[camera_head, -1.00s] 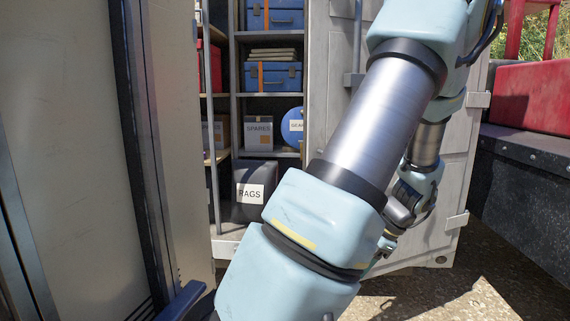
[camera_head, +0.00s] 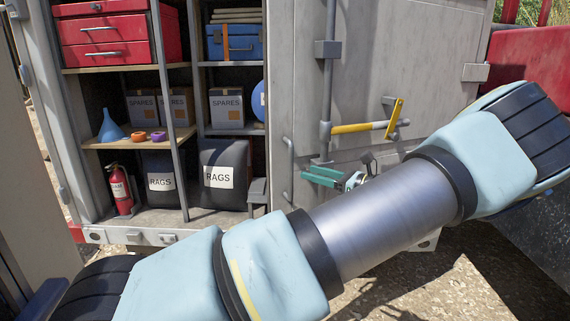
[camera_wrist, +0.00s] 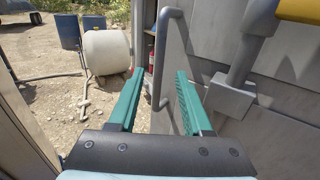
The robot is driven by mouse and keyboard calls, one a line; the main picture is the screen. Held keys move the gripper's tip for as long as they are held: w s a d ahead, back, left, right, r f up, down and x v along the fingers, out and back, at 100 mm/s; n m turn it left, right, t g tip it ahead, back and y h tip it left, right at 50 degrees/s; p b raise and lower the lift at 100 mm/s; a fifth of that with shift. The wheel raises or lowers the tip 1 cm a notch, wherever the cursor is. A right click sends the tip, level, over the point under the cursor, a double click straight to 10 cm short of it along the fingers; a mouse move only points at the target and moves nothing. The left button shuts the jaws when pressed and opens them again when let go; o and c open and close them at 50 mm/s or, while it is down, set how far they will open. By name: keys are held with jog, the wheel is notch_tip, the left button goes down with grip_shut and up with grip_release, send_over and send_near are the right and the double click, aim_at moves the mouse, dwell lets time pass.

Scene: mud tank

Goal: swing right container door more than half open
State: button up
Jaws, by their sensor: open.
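The right container door (camera_head: 365,70) is a grey panel at the right of the shelved opening in the head view. Its angle is hard to judge. It carries a vertical lock rod (camera_head: 329,60), a yellow-gripped lever (camera_head: 360,127) and a grey pull handle (camera_head: 289,170) near its left edge. My gripper (camera_head: 304,175) is open, its teal fingers pointing left toward the pull handle. In the wrist view the pull handle (camera_wrist: 163,60) shows between the fingers of my gripper (camera_wrist: 160,76). I see no contact, and cannot tell whether the bar is within finger reach.
The container's shelves hold red drawers (camera_head: 108,40), a blue toolbox (camera_head: 235,42), SPARES boxes (camera_head: 226,107), RAGS bags (camera_head: 222,175) and a fire extinguisher (camera_head: 120,190). A red block (camera_head: 528,70) stands right of the door. A white tank (camera_wrist: 107,52) stands on open gravel in the wrist view.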

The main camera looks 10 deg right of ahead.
jog(key=p+x, duration=0.2)
jog(key=x, duration=0.6)
grip_shut()
jog(key=shift+d, duration=0.1)
dwell(1.2)
